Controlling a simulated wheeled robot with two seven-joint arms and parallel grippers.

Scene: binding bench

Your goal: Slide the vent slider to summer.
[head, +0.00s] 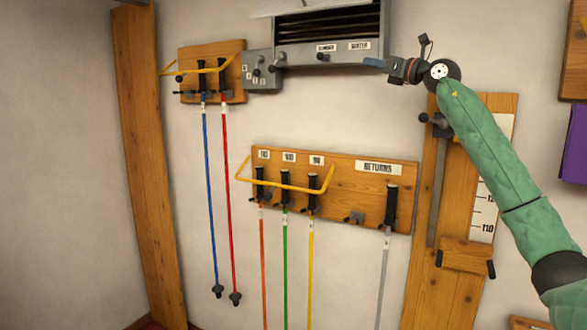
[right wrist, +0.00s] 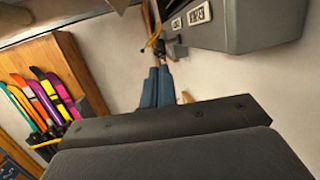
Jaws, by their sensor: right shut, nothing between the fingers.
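The grey vent (head: 300,52) with dark louvres is on the wall at the top of the head view. Its left label (head: 326,48) appears to read SUMMER and its right label (head: 359,45) WINTER. A small dark slider knob (head: 320,57) shows just under the left label. My right gripper (head: 374,63) is shut and empty at the vent's lower right corner, to the right of the knob. I cannot tell whether it touches the vent. In the right wrist view, the blue fingers (right wrist: 158,86) are together, with the vent (right wrist: 240,25) at upper right. My left gripper is not in view.
A grey box (head: 262,70) with small knobs adjoins the vent's left side. Racks of poles hang below, with yellow bars (head: 285,187) standing out from the wall. A wooden measuring board (head: 460,190) is under my right arm. The wall directly under the vent is bare.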

